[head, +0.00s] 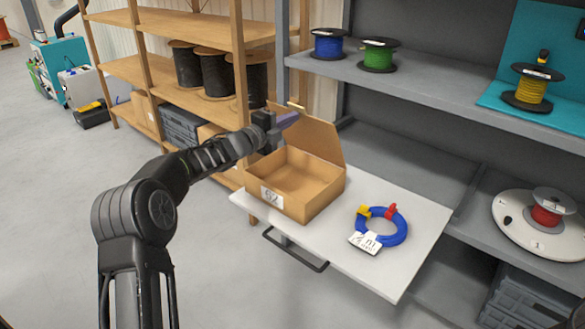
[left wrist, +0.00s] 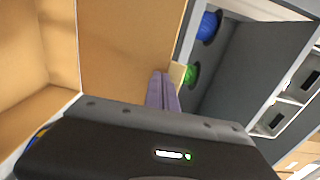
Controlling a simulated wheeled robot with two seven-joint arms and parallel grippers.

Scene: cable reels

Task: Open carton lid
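The brown carton (head: 300,195) stands on a white board, its empty inside showing. Its lid (head: 318,140) is raised and stands steeply at the back; in the left wrist view the lid (left wrist: 125,45) fills the upper middle. A pale yellowish tab (head: 296,105) sits at the lid's upper edge and also shows in the left wrist view (left wrist: 179,73). My left gripper (head: 289,120) is at the lid near the tab. Its purple fingers (left wrist: 163,88) are close together, with no lid edge visible between them; contact is hard to tell. My right gripper is not in view.
A blue cable coil (head: 398,237) with a white label lies right of the carton on the white board (head: 400,275). Grey shelves (head: 440,85) with blue, green, yellow and red reels stand behind. A wooden rack (head: 190,88) with black reels is at the left.

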